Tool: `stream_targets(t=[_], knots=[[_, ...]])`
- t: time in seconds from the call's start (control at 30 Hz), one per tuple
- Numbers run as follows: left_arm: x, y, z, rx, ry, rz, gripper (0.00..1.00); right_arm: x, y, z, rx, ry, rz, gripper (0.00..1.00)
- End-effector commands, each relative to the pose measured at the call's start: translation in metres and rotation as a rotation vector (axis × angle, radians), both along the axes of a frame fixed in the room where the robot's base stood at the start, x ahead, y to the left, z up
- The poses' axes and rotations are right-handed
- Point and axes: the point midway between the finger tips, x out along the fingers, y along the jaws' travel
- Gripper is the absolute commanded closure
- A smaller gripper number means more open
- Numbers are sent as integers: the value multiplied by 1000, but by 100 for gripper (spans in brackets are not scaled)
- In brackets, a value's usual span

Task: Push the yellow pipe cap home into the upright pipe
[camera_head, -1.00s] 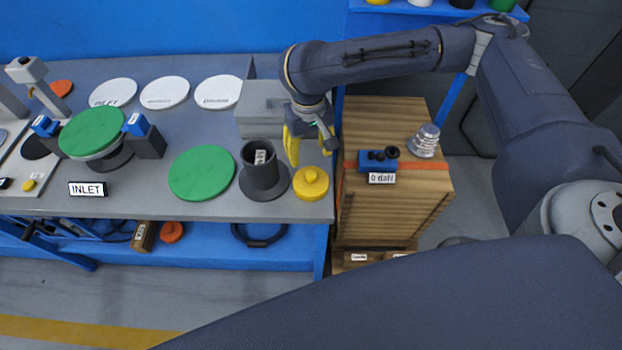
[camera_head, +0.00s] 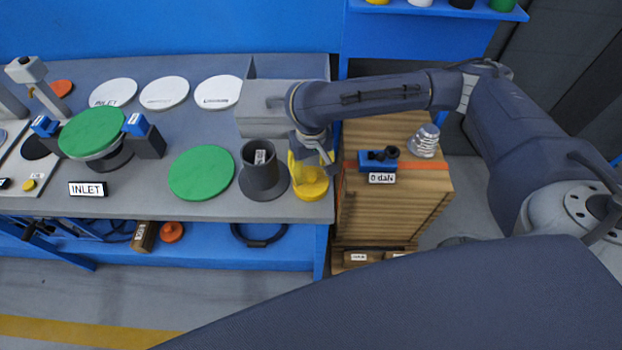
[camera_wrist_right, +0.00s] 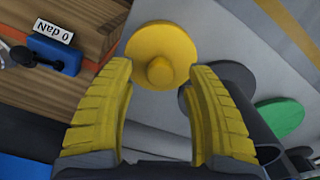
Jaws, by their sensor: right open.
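The yellow pipe cap (camera_head: 311,187) lies on the bench near its right front corner, its knob facing up. The upright pipe (camera_head: 261,166), dark grey with a white label and a flanged foot, stands just left of the cap, its top open. My right gripper (camera_head: 307,166) is open above the cap and hides part of it in the head view. In the right wrist view the cap (camera_wrist_right: 160,55) and its knob show just beyond the two spread yellow fingers (camera_wrist_right: 160,105), with no finger seen touching the knob. My left gripper is not in view.
A green disc (camera_head: 201,172) lies left of the pipe. A grey box (camera_head: 262,110) stands behind it. A wooden crate (camera_head: 385,215) with a blue "0 daN" gauge (camera_head: 377,160) stands right of the bench. White discs (camera_head: 165,93) lie at the back.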

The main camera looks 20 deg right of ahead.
Motion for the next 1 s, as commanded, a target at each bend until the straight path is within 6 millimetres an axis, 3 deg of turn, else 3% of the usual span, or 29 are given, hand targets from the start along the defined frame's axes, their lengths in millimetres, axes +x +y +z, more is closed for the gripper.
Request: stream_targets(t=[0.2,0.53,1.0], knots=[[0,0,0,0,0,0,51,0,0,-15,0,2,-1,46],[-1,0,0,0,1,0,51,0,0,-17,0,0,0,44],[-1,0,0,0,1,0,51,0,0,-17,0,0,0,99]])
